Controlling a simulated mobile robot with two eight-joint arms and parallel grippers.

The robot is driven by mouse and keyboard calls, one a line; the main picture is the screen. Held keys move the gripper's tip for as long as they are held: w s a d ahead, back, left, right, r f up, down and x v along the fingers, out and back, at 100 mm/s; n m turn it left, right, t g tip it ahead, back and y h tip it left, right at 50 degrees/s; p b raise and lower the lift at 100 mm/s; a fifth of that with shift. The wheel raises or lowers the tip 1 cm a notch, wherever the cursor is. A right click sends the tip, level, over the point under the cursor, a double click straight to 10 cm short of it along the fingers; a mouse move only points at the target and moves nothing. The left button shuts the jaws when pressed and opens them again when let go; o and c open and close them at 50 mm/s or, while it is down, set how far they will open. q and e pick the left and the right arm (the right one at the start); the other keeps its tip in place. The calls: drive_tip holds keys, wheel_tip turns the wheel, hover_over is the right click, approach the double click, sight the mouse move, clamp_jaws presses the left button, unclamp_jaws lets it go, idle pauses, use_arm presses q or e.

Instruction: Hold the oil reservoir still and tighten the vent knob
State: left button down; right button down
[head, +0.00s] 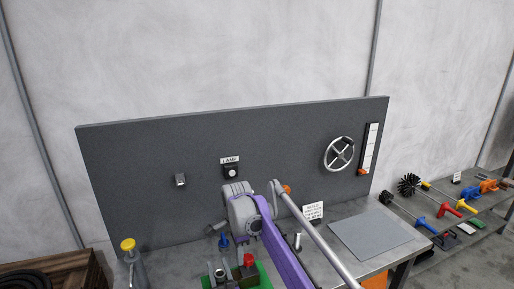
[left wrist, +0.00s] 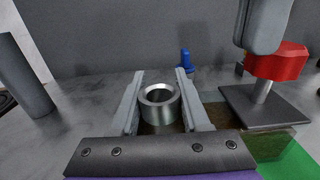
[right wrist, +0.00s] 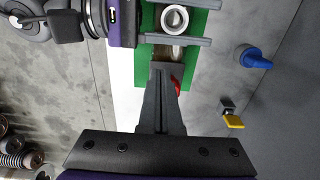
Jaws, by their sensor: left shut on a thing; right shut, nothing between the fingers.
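The oil reservoir shows as a round metal collar (left wrist: 160,92) in the left wrist view. My left gripper (left wrist: 160,74) is shut on it, one finger on each side; the collar and fingers also show in the right wrist view. The red vent knob (left wrist: 277,62) stands on a metal stem over a dark plate, right of the reservoir; it also shows in the head view (head: 248,260). My right gripper (right wrist: 160,68) is shut and empty, its fingers just above or against the knob. In the right wrist view they hide most of the knob; contact cannot be told.
A green base (right wrist: 205,75) lies under the reservoir. A blue-handled part (left wrist: 186,60) stands behind it. A grey cylinder with a yellow cap (head: 128,245) stands at the left. A dark panel (head: 130,170) with a handwheel (head: 339,154) rises behind. A flat grey sheet (head: 378,238) lies right.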

drive_tip(key=shift+f, duration=0.55)
drive_tip(key=shift+w+d, duration=0.25)
drive_tip(key=shift+w, duration=0.05)
idle(0.5)
drive_tip(key=shift+w+a, duration=0.1)
drive_tip(key=shift+w, duration=0.15)
drive_tip(key=shift+w+a, duration=0.15)
drive_tip(key=shift+w, duration=0.5)
use_arm(q)
drive_tip(key=shift+a, duration=0.1)
use_arm(e)
drive_tip(key=shift+w, duration=0.2)
idle(0.4)
drive_tip(key=shift+a, duration=0.45)
